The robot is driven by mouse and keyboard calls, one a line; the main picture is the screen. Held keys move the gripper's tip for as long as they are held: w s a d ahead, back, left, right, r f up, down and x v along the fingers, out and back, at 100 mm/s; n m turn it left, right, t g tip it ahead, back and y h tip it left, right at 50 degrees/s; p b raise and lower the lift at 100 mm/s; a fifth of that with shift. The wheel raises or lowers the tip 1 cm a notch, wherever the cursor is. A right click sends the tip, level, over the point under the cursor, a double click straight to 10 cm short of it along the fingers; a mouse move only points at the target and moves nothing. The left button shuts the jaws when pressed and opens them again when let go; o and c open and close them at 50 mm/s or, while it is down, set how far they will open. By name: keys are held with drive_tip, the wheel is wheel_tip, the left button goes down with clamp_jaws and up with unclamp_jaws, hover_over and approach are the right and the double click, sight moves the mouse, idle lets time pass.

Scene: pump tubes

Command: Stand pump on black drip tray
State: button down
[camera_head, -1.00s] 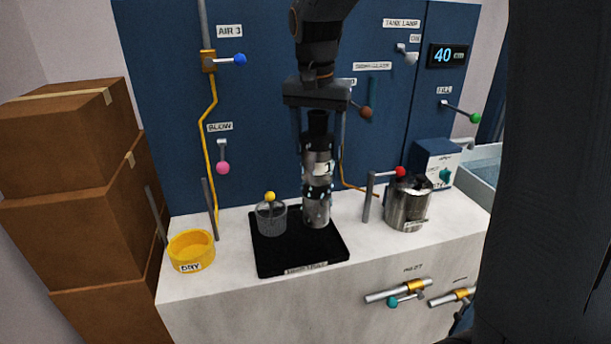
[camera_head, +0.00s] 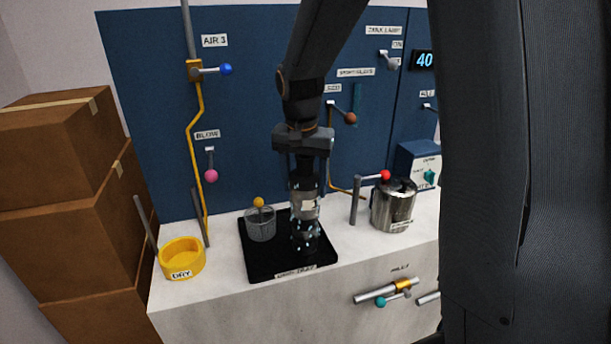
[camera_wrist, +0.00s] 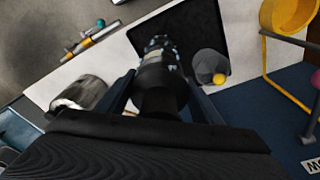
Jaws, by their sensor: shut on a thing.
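The pump (camera_head: 305,218) is a silver and black cylinder with light blue droplets on its lower part. It is upright in my gripper (camera_head: 306,180), which is shut on its upper part. In the head view its lower end shows over the right half of the black drip tray (camera_head: 262,268); I cannot tell whether it touches the tray. In the wrist view the pump (camera_wrist: 160,62) runs away from between the fingers toward the tray (camera_wrist: 205,22). A grey mesh cup with a yellow knob (camera_head: 261,225) stands on the tray's left part.
A steel pot (camera_head: 393,207) and a post with a red-knobbed lever (camera_head: 356,200) stand right of the tray. A yellow DRY ring (camera_head: 182,258) is at the left. Levers project from the blue panel (camera_head: 250,100) behind. Cardboard boxes (camera_head: 60,160) are stacked at far left.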

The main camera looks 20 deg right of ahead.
sight(304, 157)
drive_tip(key=shift+w, duration=0.15)
drive_tip(key=c, duration=0.6)
unclamp_jaws()
drive_tip(key=shift+o, duration=0.2)
drive_tip(key=r+b, duration=0.1)
drive_tip(key=r, duration=0.3)
drive_tip(key=s+r+b, duration=0.1)
drive_tip(key=r, duration=0.3)
drive_tip(key=r+b, duration=0.1)
drive_tip(key=r, duration=0.3)
drive_tip(key=shift+s+a, duration=0.25)
drive_tip(key=shift+a, duration=0.15)
drive_tip(key=s+f+n, duration=0.6)
drive_tip(key=s+f, duration=1)
drive_tip(key=f, duration=0.4)
drive_tip(key=shift+f+n+y, duration=0.35)
drive_tip(key=shift+n+y, duration=0.05)
drive_tip(key=shift+d, duration=0.1)
